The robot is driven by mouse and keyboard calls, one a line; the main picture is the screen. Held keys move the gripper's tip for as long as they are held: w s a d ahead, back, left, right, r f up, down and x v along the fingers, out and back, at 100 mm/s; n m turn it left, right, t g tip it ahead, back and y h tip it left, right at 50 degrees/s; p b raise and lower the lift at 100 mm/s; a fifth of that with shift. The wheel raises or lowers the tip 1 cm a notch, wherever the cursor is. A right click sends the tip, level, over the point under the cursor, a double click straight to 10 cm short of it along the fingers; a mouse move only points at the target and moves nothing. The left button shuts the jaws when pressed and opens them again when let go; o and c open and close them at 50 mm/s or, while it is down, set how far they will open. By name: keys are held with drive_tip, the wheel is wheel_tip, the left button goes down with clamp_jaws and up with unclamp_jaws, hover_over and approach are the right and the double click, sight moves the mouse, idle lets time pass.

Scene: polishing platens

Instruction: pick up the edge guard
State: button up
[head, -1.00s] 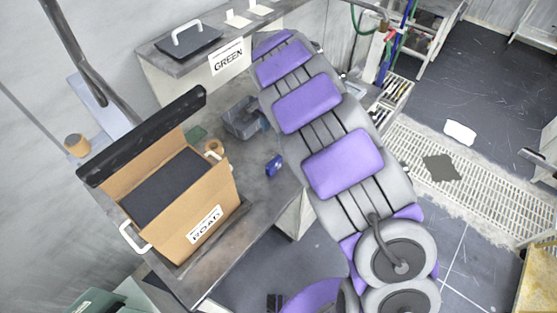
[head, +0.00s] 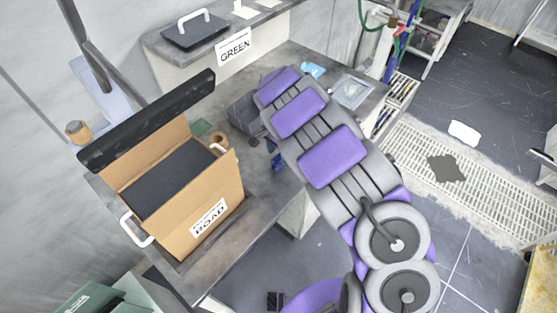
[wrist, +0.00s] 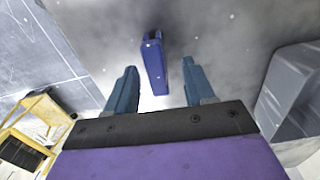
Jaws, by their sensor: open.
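The edge guard, a small dark blue channel-shaped piece (wrist: 154,66), lies on the grey worktop in the wrist view. It appears between the two blue fingers of my gripper (wrist: 160,72), beyond their tips and slightly left of centre. My gripper is open, with nothing between its fingers that it touches. In the head view, a bit of blue (head: 277,162) shows at the bench beside the end of my arm; I cannot tell how much of it is guard and how much is finger.
A grey bin (wrist: 292,90) stands close right of the gripper in the wrist view. A lidded GREEN station (head: 195,32) is behind.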

wheel_tip(320, 180, down, 3)
drive_tip(key=shift+d+r, duration=0.1)
drive_tip(key=shift+d, duration=0.35)
drive_tip(key=shift+a, duration=0.35)
drive_tip(key=c, duration=0.7)
drive_tip(key=shift+d, duration=0.2)
clamp_jaws()
